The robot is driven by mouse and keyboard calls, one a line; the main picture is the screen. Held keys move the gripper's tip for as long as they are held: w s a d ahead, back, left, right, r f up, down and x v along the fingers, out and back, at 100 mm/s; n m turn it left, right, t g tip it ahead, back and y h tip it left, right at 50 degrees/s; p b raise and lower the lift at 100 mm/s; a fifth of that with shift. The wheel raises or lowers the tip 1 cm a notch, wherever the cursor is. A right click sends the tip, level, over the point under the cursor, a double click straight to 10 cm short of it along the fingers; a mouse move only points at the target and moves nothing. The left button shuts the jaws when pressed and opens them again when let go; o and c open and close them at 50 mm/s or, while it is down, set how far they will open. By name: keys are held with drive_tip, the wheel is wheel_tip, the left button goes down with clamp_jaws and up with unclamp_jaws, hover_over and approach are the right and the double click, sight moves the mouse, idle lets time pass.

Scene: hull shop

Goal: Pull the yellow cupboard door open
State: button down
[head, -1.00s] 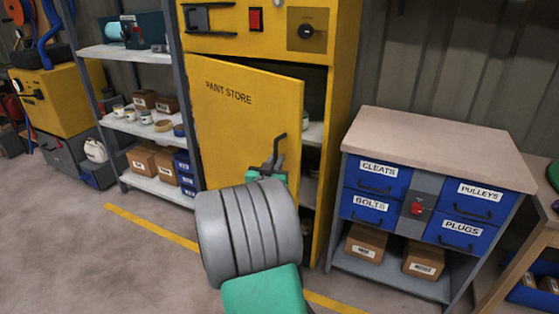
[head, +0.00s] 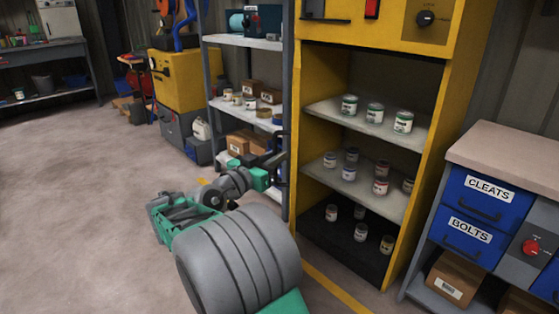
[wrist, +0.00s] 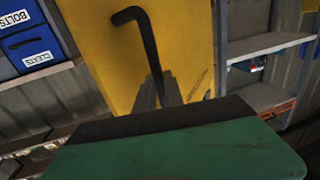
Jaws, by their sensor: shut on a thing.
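The yellow cupboard (head: 462,80) stands wide open in the head view, its shelves in full sight. Its yellow door (wrist: 105,55) shows in the wrist view as a flat panel with small dark lettering. I cannot clearly make out the door panel in the head view. The bent black door handle (wrist: 150,45) stands out from the panel. My gripper (wrist: 160,94) is shut on the handle's lower part in the wrist view; the green and black wrist body hides the area below. In the head view my gripper (head: 272,160) is left of the cupboard opening, before the grey shelving.
Several paint tins (head: 375,112) stand on the cupboard shelves. A grey shelf rack (head: 245,43) is just left of the cupboard. A workbench with blue drawers (head: 483,195) stands close on the right. Open floor (head: 75,200) lies to the left.

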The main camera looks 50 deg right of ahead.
drive_tip(key=c, duration=1.5)
unclamp_jaws()
drive_tip(key=shift+o, duration=0.2)
drive_tip(key=shift+a, duration=0.1)
